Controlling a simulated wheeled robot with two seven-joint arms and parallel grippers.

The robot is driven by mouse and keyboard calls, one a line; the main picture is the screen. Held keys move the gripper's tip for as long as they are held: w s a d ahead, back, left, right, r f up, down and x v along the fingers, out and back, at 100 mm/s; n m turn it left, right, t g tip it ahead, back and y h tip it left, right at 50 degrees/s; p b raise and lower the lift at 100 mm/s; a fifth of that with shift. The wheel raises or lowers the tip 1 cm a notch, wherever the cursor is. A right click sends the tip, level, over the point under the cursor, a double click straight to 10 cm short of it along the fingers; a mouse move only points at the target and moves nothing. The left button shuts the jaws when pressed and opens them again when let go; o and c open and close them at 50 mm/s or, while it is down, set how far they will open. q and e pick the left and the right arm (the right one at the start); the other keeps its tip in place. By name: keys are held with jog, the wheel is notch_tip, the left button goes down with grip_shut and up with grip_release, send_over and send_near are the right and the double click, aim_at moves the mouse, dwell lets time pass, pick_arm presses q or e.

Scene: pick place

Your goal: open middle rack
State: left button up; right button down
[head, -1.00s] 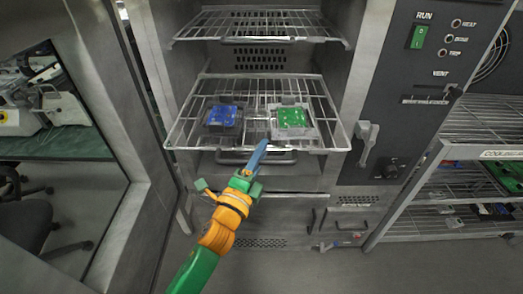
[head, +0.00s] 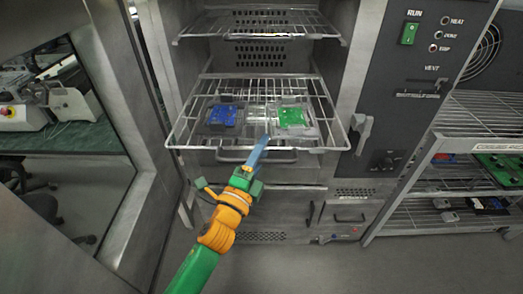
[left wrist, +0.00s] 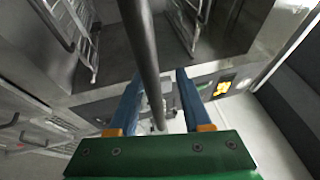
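The middle rack (head: 178,136) is a wire shelf standing out from the steel cabinet. Its front edge is toward me. A blue board (head: 222,116) and a green board (head: 292,118) lie on it in grey holders. My left gripper (head: 264,142) reaches from below to the rack's front edge, near the middle. Its blue fingers (left wrist: 158,76) are apart in the left wrist view. A dark round bar (left wrist: 145,50) shows in line with the gap between them, with space on both sides. I cannot tell whether they touch it. My right gripper is not in view.
An upper wire rack (head: 257,33) sits inside the cabinet. A dark handle (head: 257,156) is below the middle rack. A control panel (head: 410,90) with a latch handle (head: 361,132) is at right, beside shelves (head: 405,230). The open door stands at left. Floor is clear in front.

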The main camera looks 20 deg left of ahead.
pick_arm(q)
jog(key=shift+f, duration=0.2)
jog(key=b+v, duration=0.2)
jog(key=v, duration=0.4)
jog(key=shift+s, duration=0.45)
jog(key=shift+a, duration=0.1)
